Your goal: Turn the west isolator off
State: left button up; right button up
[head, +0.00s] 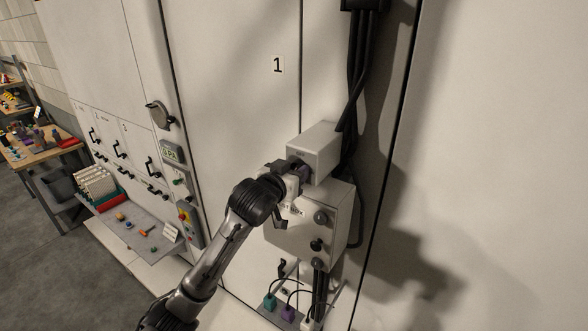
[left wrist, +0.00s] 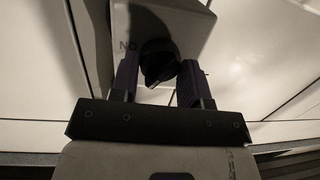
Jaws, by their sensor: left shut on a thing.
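A small grey box (head: 318,148), apparently the isolator, is fixed to the pale cabinet wall; its label is too small to read in the head view. My left gripper (head: 300,176) is at its front face. In the left wrist view a black rotary knob (left wrist: 158,62) sits on the face of the box (left wrist: 185,18), with lettering beside it that is partly hidden. The two dark fingers of the left gripper (left wrist: 158,80) stand on either side of the knob, shut on it. The knob's exact setting is hard to tell. My right gripper is not in view.
A second box (head: 338,225) marked "BOX", with dark knobs, hangs just below, partly behind my left arm. Thick black cables (head: 362,70) run down behind the boxes. A shelf (head: 140,232) with small parts and a workbench (head: 35,150) stand at the left.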

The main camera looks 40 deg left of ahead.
pick_arm(q)
jog(key=shift+a+n+h+p, duration=0.1)
jog(key=shift+n+h+p, duration=0.3)
jog(key=shift+n, duration=1.05)
jog(key=shift+a+n+h+p, duration=0.1)
jog(key=shift+n+p, duration=0.45)
jog(key=shift+n, duration=0.9)
jog(key=o, duration=0.9)
jog(key=shift+s+d+r+b, duration=0.3)
jog(key=shift+s+b, duration=0.45)
jog(key=shift+s, duration=1.5)
jog(key=shift+s+d+r+b, duration=0.15)
jog(key=shift+s+r+b, duration=0.4)
jog(key=shift+s, duration=1.75)
jog(key=shift+s+d+r+b, duration=0.1)
jog(key=shift+s+d+b, duration=0.15)
jog(key=shift+s+b, duration=1.35)
